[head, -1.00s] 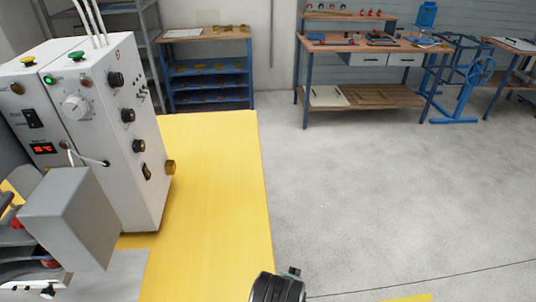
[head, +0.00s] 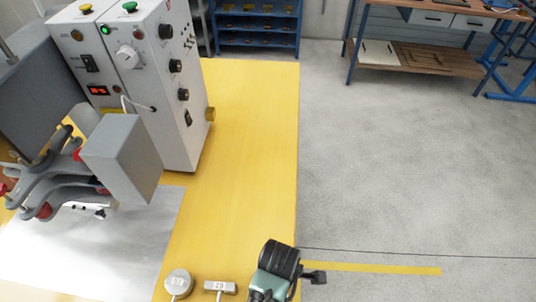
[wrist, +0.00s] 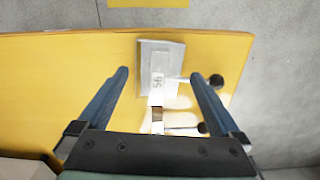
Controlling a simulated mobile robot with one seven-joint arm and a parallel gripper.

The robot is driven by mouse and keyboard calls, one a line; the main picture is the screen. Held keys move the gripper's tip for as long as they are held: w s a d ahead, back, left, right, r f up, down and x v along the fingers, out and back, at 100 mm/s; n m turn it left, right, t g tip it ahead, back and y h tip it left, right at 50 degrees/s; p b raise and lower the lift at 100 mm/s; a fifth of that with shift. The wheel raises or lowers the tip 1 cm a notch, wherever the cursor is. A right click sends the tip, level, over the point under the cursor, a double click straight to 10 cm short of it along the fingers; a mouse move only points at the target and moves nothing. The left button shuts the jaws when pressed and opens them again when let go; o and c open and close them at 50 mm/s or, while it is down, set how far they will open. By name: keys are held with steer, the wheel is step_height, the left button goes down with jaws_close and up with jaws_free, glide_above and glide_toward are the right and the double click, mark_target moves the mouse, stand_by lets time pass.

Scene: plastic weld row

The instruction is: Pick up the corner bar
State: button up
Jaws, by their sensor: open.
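In the wrist view my gripper (wrist: 159,75) is open, its two blue fingers spread apart above the yellow table. Between and just beyond the fingertips lies a flat grey piece (wrist: 172,56) with a white numbered tag. Below the tag are a small brown-and-silver piece (wrist: 157,122) and thin rods with black knobs (wrist: 216,80). I cannot tell for sure which of these is the corner bar. No gap or contact between fingers and pieces can be judged. In the head view only part of my arm shows at the bottom; my fingers are out of sight.
The yellow table (head: 240,150) has bare room in its middle. A white control box (head: 150,85) and a grey clamp-like machine (head: 60,175) stand at left. A round tagged piece (head: 178,283) and a small tagged block (head: 220,287) lie near the front. Floor is clear at right.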

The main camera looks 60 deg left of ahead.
step_height(320, 180, down, 5)
steer(key=shift+a, duration=0.1)
steer(key=shift+c, duration=0.2)
steer(key=shift+r, duration=0.1)
jaws_close()
stand_by(0.4)
